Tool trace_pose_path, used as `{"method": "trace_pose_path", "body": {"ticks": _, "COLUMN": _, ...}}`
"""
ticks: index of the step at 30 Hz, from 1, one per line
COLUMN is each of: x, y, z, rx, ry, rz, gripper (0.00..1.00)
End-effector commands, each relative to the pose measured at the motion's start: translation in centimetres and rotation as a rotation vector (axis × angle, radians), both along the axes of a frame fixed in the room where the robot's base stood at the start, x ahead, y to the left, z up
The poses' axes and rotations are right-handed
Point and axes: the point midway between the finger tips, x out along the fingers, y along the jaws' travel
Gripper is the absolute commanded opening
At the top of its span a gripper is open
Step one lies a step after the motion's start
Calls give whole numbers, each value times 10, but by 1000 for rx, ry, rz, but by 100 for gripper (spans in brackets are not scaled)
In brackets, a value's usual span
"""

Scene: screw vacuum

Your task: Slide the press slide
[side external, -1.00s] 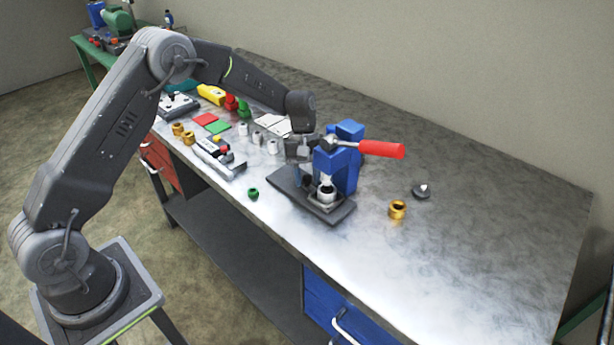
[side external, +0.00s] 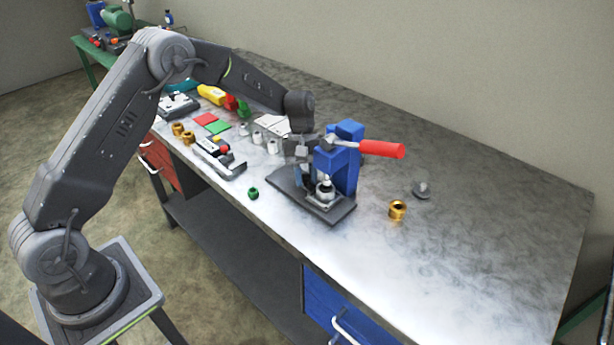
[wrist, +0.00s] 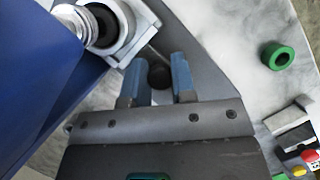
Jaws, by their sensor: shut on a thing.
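The blue press (side external: 347,160) with a red lever handle (side external: 381,149) stands on a dark base plate (side external: 338,213) on the bench. Its slide (side external: 324,201) carries a small metal part (side external: 325,187) under the press head. In the wrist view, the slide's light metal block (wrist: 128,45) and the part (wrist: 103,24) show at upper left, beside the blue press body (wrist: 38,75). My gripper (wrist: 157,80) is shut on a dark round knob (wrist: 159,76) of the slide, seen between its two blue-grey fingers. In the side view my gripper is partly hidden beside the press.
A green ring (side external: 253,193) lies left of the base plate. A brass fitting (side external: 397,209) and a grey domed piece (side external: 421,190) lie to the right. Several small parts and coloured pads crowd the bench's far left. The right side of the bench is mostly clear.

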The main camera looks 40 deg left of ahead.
Motion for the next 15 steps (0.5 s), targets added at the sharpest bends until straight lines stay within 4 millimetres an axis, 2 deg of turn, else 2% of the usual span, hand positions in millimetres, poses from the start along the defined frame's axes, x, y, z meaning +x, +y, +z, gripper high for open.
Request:
{"method": "trace_pose_path", "body": {"ticks": 9, "x": 1, "y": 79, "z": 1, "rx": 1, "ry": -2, "rz": 7, "gripper": 0}}
{"method": "trace_pose_path", "body": {"ticks": 12, "x": 1, "y": 95, "z": 1, "rx": 0, "ry": -2, "rz": 5, "gripper": 0}}
{"method": "trace_pose_path", "body": {"ticks": 15, "x": 1, "y": 104, "z": 1, "rx": 0, "ry": -3, "rz": 4, "gripper": 0}}
